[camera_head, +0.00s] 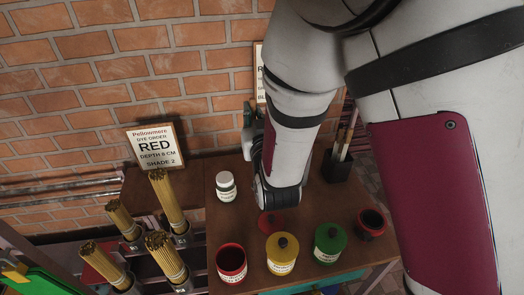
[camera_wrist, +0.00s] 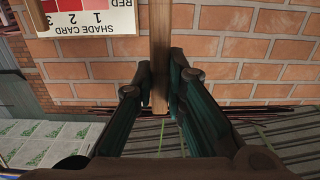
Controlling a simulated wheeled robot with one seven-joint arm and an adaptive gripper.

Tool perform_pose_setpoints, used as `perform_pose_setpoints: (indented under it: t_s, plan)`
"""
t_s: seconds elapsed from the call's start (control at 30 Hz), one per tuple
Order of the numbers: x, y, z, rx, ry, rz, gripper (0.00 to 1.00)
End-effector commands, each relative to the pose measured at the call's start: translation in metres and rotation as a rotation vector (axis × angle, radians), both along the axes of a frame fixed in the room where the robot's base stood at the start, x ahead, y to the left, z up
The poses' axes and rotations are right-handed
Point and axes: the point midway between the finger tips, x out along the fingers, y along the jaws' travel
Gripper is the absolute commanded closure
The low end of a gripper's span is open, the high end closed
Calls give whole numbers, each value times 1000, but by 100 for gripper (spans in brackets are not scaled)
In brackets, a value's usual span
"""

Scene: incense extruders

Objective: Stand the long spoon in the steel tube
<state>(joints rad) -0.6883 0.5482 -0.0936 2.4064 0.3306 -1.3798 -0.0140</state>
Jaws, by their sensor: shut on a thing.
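My gripper (camera_wrist: 161,88) is shut on a straight wooden shaft (camera_wrist: 160,45), which looks like the handle of the long spoon. The shaft runs between the two dark teal fingers and out of the top of the wrist view; no spoon bowl shows. In the camera_head view my gripper is mostly hidden behind my arm, near the brick wall above the table. I cannot pick out an empty steel tube for certain. Several metal cups, one of them at the front (camera_head: 181,279), hold bundles of brown incense sticks at the left.
On the brown table (camera_head: 222,215) stand a white jar (camera_head: 226,187), an open red pot (camera_head: 231,262), a yellow pot (camera_head: 281,254), a green pot (camera_head: 329,243) and a dark open pot (camera_head: 371,223). A black holder (camera_head: 337,167) contains sticks. A RED sign (camera_head: 154,146) stands behind.

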Motion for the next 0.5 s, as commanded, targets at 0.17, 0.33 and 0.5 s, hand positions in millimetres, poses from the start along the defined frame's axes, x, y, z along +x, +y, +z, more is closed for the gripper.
perform_pose_setpoints:
  t_s: [0.17, 0.33, 0.5]
  plan:
    - [40, -5, -3, 0, -2, -4, 100]
    - [82, -9, -7, 0, -2, -3, 100]
    - [121, -12, -11, 0, -2, -2, 100]
